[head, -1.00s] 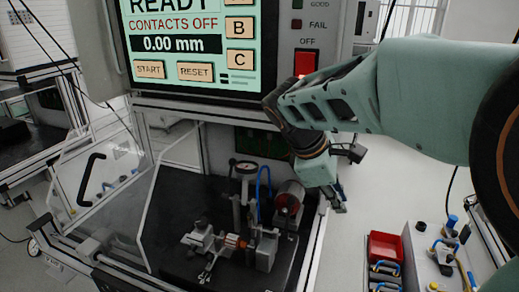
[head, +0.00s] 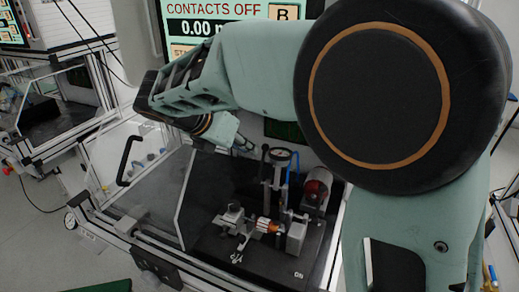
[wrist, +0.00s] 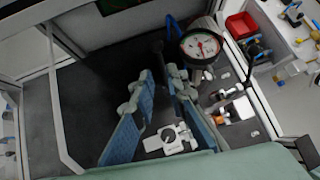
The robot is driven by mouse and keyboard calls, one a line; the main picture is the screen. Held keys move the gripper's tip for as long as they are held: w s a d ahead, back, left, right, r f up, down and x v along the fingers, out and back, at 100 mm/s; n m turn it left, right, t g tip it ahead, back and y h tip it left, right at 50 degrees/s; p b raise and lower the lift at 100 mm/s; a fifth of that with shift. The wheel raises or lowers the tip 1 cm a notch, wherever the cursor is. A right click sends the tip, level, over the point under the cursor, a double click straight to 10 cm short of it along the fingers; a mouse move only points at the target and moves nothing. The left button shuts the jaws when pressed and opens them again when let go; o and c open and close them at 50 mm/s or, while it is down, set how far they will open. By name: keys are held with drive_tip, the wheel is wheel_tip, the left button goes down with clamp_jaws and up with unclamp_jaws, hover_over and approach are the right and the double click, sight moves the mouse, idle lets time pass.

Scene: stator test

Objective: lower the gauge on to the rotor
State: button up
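The round dial gauge (head: 280,155) stands on an upright post at the back of the dark test bench. It shows in the wrist view (wrist: 200,44) with a white face and red marks. The copper-orange rotor (head: 267,225) lies level in a fixture below and in front of the gauge. In the wrist view the fixture partly hides it. My gripper (head: 246,146) is left of the gauge, apart from it. In the wrist view my gripper (wrist: 159,76) has its blue fingers spread with nothing between them.
A red motor-like cylinder (head: 317,187) stands right of the gauge, with a blue hose (head: 294,170) between them. A clear guard panel (head: 185,198) edges the bench at left. The screen (head: 215,15) reads "CONTACTS OFF". A red bin (wrist: 240,25) is beyond the bench.

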sight(263, 155)
drive_tip(key=x, duration=0.9)
drive_tip(key=shift+w+d+f, duration=0.15)
drive_tip(key=shift+f, duration=0.05)
clamp_jaws()
